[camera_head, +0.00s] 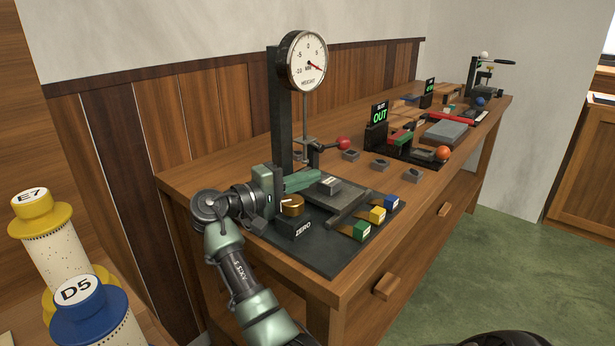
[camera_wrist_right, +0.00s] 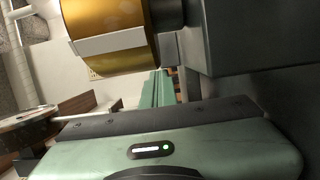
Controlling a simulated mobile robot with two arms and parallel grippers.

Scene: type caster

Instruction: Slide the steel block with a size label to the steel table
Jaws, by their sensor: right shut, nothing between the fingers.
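Any size labels are too small to read. A lighter steel block (camera_head: 329,185) sits by the gauge's foot, on what looks like the steel table; its edges are partly hidden by my gripper. My right gripper (camera_head: 312,180) is shut and empty, its green fingers pointing right beside that block, above the brass knob (camera_head: 292,204). The knob also fills the top of the right wrist view (camera_wrist_right: 110,38). My left gripper is out of view.
The dial gauge (camera_head: 307,61) stands on a tall black post, with a red-ball lever (camera_head: 343,143) beside it. A grey rail (camera_head: 349,207) and green, yellow and blue labelled blocks (camera_head: 377,215) lie at the plate's right. OUT displays (camera_head: 379,115) stand farther back.

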